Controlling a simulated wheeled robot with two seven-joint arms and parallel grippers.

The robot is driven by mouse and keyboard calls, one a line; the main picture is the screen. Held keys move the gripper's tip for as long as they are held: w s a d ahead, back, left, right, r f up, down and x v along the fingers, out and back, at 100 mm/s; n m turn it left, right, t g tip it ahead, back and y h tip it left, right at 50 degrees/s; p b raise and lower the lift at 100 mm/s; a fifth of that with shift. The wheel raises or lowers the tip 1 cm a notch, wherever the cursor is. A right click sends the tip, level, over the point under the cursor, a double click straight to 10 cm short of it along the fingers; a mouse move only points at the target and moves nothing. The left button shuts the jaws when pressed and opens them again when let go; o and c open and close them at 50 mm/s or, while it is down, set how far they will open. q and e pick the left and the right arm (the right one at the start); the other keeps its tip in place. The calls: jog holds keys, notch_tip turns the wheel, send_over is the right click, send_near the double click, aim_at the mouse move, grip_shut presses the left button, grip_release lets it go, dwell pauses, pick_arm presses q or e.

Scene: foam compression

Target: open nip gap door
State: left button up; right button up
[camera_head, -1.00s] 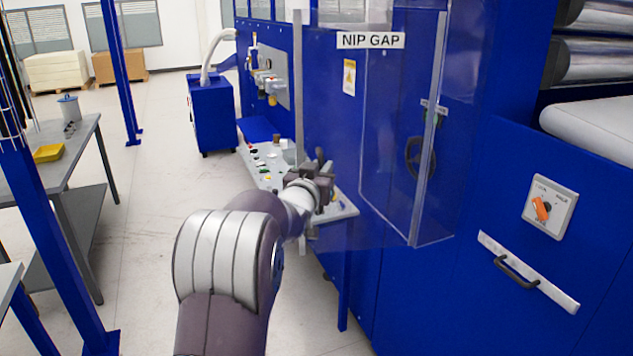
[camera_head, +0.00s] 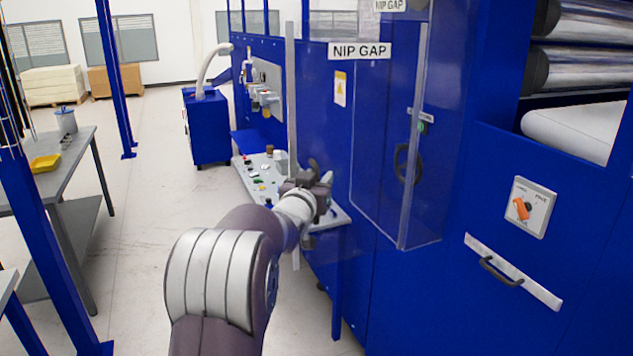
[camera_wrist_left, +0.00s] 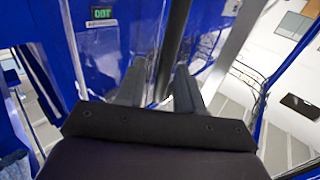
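The nip gap door is a clear panel labelled NIP GAP (camera_head: 360,50) on the blue machine. A pale vertical metal strip (camera_head: 291,90) runs down at its left, passing behind my left gripper (camera_head: 320,185). My left gripper is at the lower part of this strip, in front of the machine. In the left wrist view the two fingers (camera_wrist_left: 158,88) are apart, with a dark grey bar (camera_wrist_left: 172,45) running between them. Clear gaps seem to show beside the bar; firm contact cannot be seen. The right gripper is not in view.
A control desk (camera_head: 255,180) stands just behind my left gripper. A clear guard with a metal edge (camera_head: 412,130) juts out to the right. A rotary switch (camera_head: 529,207) and a black handle (camera_head: 500,270) are farther right. The floor (camera_head: 140,250) at left is open beside a grey workbench (camera_head: 75,150).

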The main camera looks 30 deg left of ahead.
pick_arm(q)
jog(key=shift+f, duration=0.15)
jog(key=b+v, duration=0.3)
jog(key=v, duration=0.9)
jog(key=shift+s+d, duration=0.15)
jog(key=shift+s, duration=0.15)
jog(key=s+f+n+g, duration=0.1)
jog(key=s+f+g, duration=0.25)
jog(key=f, duration=0.45)
jog(key=s+f+g, duration=0.2)
jog(key=f+g, duration=0.2)
jog(key=f, duration=0.3)
jog(key=s+d+f+m+g+h, duration=0.2)
jog(key=s+d+f+g, duration=0.2)
jog(key=d, duration=0.6)
jog(key=s+d+f+m+g+h, duration=0.2)
jog(key=s+d+f+g, duration=0.2)
jog(key=s+d+f, duration=0.4)
notch_tip(320, 180, down, 3)
jog(key=shift+d+r+h, duration=0.1)
jog(key=shift+d+h, duration=0.2)
jog(key=shift+d, duration=0.65)
